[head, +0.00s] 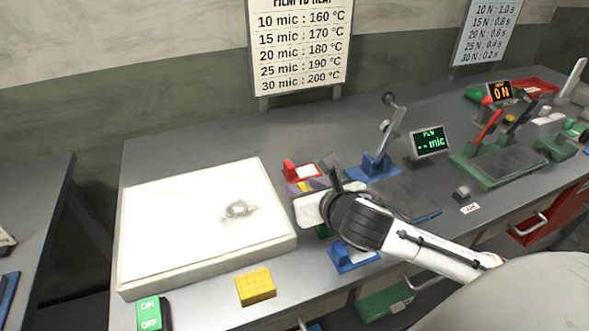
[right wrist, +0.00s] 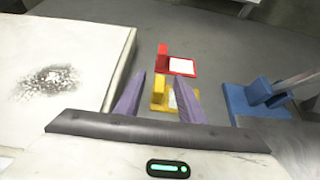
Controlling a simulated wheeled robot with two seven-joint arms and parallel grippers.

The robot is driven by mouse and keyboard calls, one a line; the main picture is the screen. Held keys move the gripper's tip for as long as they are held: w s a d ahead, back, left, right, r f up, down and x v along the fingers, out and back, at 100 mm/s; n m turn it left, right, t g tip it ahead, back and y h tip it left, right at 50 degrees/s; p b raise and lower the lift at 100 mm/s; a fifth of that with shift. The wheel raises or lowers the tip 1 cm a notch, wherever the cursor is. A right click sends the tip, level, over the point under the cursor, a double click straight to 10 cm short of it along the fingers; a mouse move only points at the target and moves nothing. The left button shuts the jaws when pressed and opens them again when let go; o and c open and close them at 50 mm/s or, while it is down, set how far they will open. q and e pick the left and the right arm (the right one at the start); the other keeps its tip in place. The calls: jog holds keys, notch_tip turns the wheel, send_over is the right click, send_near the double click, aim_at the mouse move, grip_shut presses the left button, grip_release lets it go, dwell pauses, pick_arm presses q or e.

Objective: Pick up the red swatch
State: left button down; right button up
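The red swatch (head: 290,170) stands on the bench right of the large white panel, a red base with an upright red block and a white label. In the right wrist view, the red swatch (right wrist: 162,56) lies just beyond the fingertips, apart from them. My right gripper (head: 308,186) reaches in above the bench. In the right wrist view, its two purple fingers (right wrist: 162,84) are spread, with a similar yellow piece (right wrist: 159,93) showing between and below them. I see nothing held. My left gripper is in neither view.
The white panel (head: 155,217) borders the swatches on the left. A blue lever device (head: 375,168) stands close on the right, with a display (head: 429,142) beyond. A blue piece (head: 340,258) and a yellow block (head: 256,287) lie near the front edge. Bench behind the red swatch is clear.

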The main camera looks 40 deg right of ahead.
aim_at(292, 171)
jog(key=shift+w+d, duration=0.2)
jog(key=shift+w, duration=0.6)
jog(key=shift+w+d, duration=0.2)
jog(key=shift+w, duration=0.55)
jog(key=w, duration=0.2)
jog(key=w+d+f, duration=0.1)
jog(key=shift+w, duration=0.35)
jog(key=shift+w+f, duration=0.2)
jog(key=shift+w, duration=0.25)
grip_shut()
